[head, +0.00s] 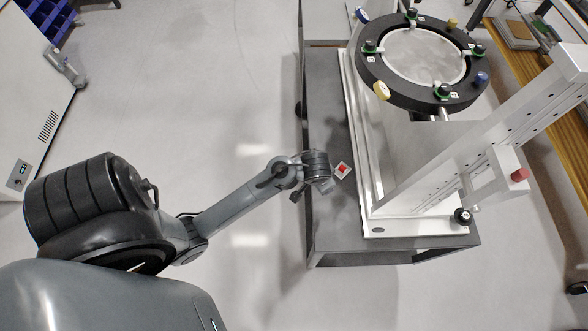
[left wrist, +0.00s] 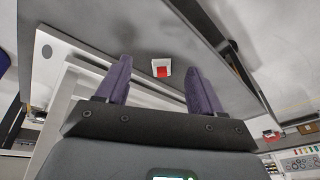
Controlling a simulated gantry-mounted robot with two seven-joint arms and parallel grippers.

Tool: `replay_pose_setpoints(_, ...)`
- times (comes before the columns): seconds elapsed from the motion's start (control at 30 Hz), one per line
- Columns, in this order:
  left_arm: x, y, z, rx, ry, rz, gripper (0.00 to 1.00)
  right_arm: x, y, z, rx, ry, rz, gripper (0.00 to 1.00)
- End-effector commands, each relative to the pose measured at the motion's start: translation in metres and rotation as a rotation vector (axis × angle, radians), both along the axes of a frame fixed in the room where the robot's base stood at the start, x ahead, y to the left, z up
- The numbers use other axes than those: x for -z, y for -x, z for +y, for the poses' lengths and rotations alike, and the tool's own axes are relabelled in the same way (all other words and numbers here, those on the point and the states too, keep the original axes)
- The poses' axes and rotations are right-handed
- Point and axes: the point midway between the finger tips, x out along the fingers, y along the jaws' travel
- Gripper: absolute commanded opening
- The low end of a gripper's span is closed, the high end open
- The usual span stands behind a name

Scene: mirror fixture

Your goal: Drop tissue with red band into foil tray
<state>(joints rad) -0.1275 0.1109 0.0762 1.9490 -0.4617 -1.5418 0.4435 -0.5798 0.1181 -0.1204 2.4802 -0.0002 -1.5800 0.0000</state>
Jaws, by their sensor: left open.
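The tissue with the red band (head: 343,170) is a small white square with a red patch, lying on the dark grey table top near its left edge. It also shows in the left wrist view (left wrist: 161,68), in the gap between my two fingers and beyond them. My left gripper (head: 314,189) is open and empty, just left of the tissue in the head view. I cannot make out contact between fingers and tissue. I cannot identify a foil tray in either view. My right gripper is not in view.
The grey table (head: 333,225) carries a white fixture base (head: 362,150) close right of the tissue. A black mirror ring (head: 376,87) with clamps and a tall white upright (head: 450,165) stand on it. Open floor (head: 225,100) lies left of the table.

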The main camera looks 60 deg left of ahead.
Motion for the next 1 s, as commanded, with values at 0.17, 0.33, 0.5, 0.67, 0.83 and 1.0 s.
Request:
replay_pose_setpoints(0.17, -0.025, 0.076, -0.038, 0.115, 0.014, -0.01, 0.67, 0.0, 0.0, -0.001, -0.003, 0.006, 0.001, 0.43)
replay_pose_setpoints(0.33, -0.052, 0.123, -0.061, 0.182, 0.053, -0.017, 0.69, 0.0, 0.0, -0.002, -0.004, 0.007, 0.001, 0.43)
replay_pose_setpoints(0.5, -0.066, 0.143, -0.069, 0.206, 0.078, -0.021, 0.95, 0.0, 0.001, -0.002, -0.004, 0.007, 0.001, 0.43)
replay_pose_setpoints(0.67, -0.068, 0.145, -0.071, 0.21, 0.081, -0.023, 0.96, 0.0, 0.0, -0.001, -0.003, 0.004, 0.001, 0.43)
replay_pose_setpoints(0.83, -0.068, 0.145, -0.07, 0.21, 0.08, -0.023, 0.96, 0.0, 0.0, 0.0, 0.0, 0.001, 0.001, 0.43)
replay_pose_setpoints(1.0, -0.068, 0.144, -0.07, 0.201, 0.082, -0.023, 0.96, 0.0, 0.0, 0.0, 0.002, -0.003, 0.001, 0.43)
